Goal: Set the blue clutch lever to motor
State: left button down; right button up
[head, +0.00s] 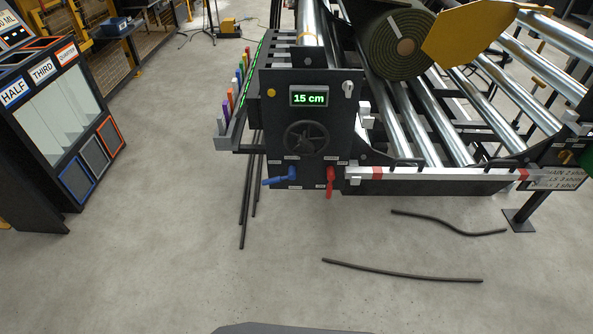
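The blue clutch lever (279,179) is on the lower left of the dark control panel (345,110) of the machine. Its handle points left and slightly down from its pivot. Small white labels sit around it, too small to read, so I cannot tell which setting it points at. Neither of my grippers shows in the head view.
A red lever (330,183) hangs down right of the blue one. Above are a handwheel (307,139) and a "15 cm" display (310,98). Dark strips (400,272) lie on the floor. A labelled rack (60,115) stands left. Floor before the panel is mostly clear.

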aim_at(292, 175)
jog(key=z, duration=0.35)
jog(key=i, duration=0.9)
jog(key=u, duration=0.6)
